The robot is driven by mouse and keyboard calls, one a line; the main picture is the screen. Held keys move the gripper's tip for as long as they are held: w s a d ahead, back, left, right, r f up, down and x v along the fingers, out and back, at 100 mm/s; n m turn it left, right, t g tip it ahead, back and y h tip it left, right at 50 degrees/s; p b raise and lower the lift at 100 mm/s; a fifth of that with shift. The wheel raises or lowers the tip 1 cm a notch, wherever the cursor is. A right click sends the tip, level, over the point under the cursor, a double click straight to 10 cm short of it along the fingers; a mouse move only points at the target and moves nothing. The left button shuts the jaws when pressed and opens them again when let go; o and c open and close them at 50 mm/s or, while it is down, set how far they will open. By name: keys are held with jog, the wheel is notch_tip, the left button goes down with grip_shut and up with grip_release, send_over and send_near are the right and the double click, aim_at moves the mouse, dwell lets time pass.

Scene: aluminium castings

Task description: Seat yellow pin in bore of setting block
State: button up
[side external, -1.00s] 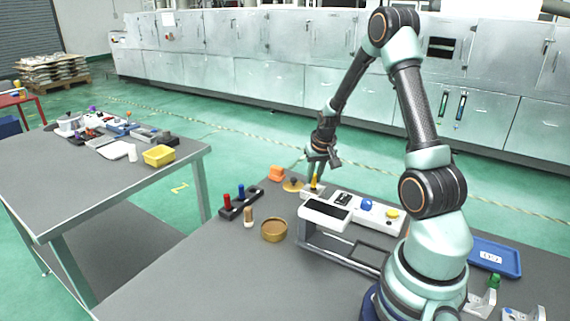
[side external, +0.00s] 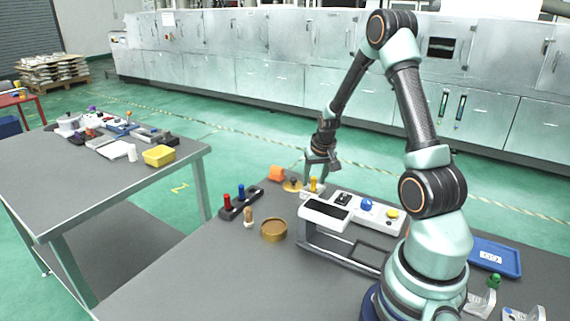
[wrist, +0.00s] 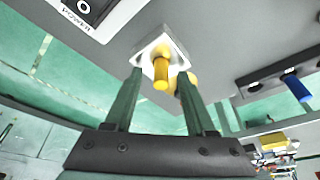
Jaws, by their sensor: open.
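The yellow pin (side external: 314,186) stands upright at the white setting block (side external: 307,195) near the table's far edge. In the wrist view the yellow pin (wrist: 161,76) rises from the middle of the white block (wrist: 150,47); how deep it sits in the bore is hidden. My gripper (side external: 317,180) is above the block, pointing down, with its fingers spread. In the wrist view the fingers of my gripper (wrist: 160,72) lie on either side of the pin, with gaps between.
A brass disc with a dark knob (side external: 292,185) and an orange block (side external: 277,173) are close left of the setting block. A white device with a blue knob (side external: 367,205) stands right. A dark rack with red and blue pins (side external: 240,205) and a round tan dish (side external: 274,230) lie left and front.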

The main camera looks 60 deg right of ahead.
jog(key=v, duration=1.1)
jog(key=shift+r, duration=0.4)
jog(key=shift+s, duration=0.1)
jog(key=s+a+r+n+t, duration=0.1)
jog(key=a+r+n, duration=0.2)
jog(key=a, duration=0.6)
jog(key=s+a+r+n+t+y, duration=0.1)
jog(key=a+r+n, duration=0.2)
jog(key=a, duration=0.6)
jog(key=s+a+r+n+y, duration=0.1)
jog(key=s+a+r+n, duration=0.1)
jog(key=a, duration=0.7)
jog(key=shift+r+n+t, duration=0.4)
jog(key=shift+r, duration=0.45)
